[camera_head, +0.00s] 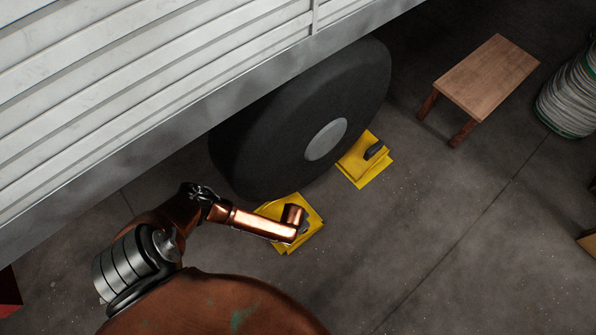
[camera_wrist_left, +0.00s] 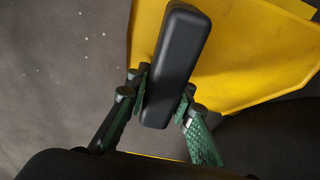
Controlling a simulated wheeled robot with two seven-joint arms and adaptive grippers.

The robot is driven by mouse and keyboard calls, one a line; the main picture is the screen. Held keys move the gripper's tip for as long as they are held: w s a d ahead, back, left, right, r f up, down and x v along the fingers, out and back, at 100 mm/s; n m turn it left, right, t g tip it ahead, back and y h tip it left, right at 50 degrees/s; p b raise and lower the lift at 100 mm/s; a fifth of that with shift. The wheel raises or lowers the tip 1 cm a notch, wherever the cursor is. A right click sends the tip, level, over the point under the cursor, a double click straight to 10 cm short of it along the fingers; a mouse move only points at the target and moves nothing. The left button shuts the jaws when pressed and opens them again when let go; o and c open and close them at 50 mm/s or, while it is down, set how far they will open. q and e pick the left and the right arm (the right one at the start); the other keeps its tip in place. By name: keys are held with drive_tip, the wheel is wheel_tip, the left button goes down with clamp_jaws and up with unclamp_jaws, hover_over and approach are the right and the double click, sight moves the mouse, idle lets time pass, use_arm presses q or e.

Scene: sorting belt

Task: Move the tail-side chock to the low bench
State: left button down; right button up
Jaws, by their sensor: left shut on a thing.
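Two yellow wheel chocks lie on the floor by a large black tyre (camera_head: 310,105). The nearer chock (camera_head: 283,243) sits at the tyre's lower end, partly hidden by my left arm. The farther chock (camera_head: 370,172) has a black handle on top and sits at the tyre's right side. My left gripper (camera_head: 303,227) is over the nearer chock. In the left wrist view its green fingers (camera_wrist_left: 165,98) are shut on the black handle (camera_wrist_left: 180,60) of that yellow chock (camera_wrist_left: 255,60). The low wooden bench (camera_head: 487,75) stands at upper right, its visible top bare. My right gripper is not in view.
A white slatted trailer side (camera_head: 150,70) overhangs the tyre at upper left. A striped round drum or coil (camera_head: 572,95) stands right of the bench. The grey floor (camera_head: 440,215) between the chocks and the bench is clear.

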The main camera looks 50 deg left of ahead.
use_arm(q)
drive_tip(key=d+p, duration=0.1)
drive_tip(key=d, duration=0.9)
drive_tip(key=shift+s+d+r+p, duration=0.4)
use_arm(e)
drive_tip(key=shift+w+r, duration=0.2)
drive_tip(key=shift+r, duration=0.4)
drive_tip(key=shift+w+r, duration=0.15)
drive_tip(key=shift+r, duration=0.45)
use_arm(q)
wheel_tip(320, 180, up, 15)
drive_tip(key=p, duration=1.2)
drive_tip(key=shift+p, duration=0.4)
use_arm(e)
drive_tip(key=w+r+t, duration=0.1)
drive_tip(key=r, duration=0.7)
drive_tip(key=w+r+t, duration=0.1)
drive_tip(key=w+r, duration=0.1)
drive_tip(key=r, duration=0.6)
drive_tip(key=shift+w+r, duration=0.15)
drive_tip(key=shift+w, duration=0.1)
